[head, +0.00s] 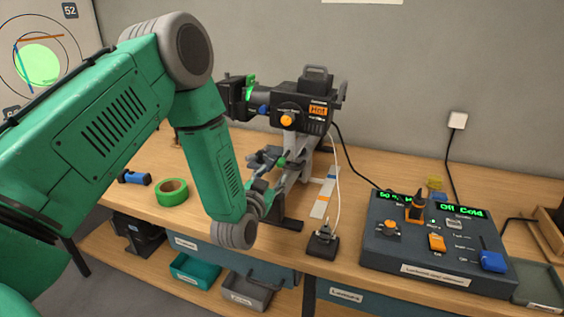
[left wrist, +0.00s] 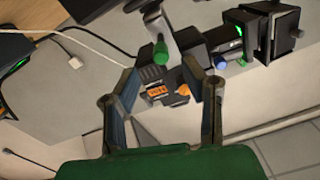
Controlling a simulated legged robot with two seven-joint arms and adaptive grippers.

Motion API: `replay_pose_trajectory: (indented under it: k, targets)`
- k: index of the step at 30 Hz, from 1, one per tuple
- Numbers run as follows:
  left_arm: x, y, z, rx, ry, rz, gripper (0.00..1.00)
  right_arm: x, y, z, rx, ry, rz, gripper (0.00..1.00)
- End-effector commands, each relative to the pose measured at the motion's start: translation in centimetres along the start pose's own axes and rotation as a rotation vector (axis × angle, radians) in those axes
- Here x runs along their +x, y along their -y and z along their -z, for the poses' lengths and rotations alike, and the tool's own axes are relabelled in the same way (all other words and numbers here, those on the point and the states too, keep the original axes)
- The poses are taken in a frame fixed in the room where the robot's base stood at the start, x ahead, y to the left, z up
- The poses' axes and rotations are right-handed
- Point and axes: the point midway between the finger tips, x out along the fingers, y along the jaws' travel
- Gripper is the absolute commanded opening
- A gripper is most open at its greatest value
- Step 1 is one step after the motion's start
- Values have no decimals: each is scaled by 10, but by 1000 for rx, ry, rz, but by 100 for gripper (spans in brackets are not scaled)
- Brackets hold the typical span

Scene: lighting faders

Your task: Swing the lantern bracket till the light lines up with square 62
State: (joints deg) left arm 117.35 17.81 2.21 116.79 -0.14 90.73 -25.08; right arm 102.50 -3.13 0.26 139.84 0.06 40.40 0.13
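The black lantern (head: 305,108) stands on a grey bracket (head: 300,170) on the table, with an orange knob and an orange "Hot" display. A green-tipped handle (left wrist: 160,50) shows beside the lantern in the left wrist view. A lower label is mostly hidden by my arm. My left gripper (head: 272,174) is low, beside the bracket; its two fingers (left wrist: 164,85) are spread apart with nothing gripped between them. My right gripper is out of view.
A control box (head: 435,245) with faders and green displays stands at the right. Green tape (head: 172,191) and a small blue-and-black item (head: 134,178) lie at the left. A black plug (head: 322,243) and a white cable are near the front edge. Bins sit below.

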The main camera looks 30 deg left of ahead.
Motion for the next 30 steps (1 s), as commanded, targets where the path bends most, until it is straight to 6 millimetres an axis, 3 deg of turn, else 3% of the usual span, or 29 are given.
replay_pose_trajectory:
  k: [3, 10, 15, 23, 24, 27, 30]
  targets:
    - [26, 1, 0, 0, -1, 2, 38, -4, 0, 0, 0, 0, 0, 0]
    - [61, 0, -1, -1, 1, 0, 38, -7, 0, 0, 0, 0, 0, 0]
    - [72, 0, -1, -1, 2, -1, 38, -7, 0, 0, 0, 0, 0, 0]
    - [74, -1, -1, 0, 3, -2, 38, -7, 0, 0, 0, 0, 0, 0]
    - [74, -1, -1, 0, 3, -2, 35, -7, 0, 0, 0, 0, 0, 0]
    - [74, -1, -1, 0, 3, -2, 0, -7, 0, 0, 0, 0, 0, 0]
    - [74, -1, -1, 0, 3, -2, 0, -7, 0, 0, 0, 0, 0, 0]
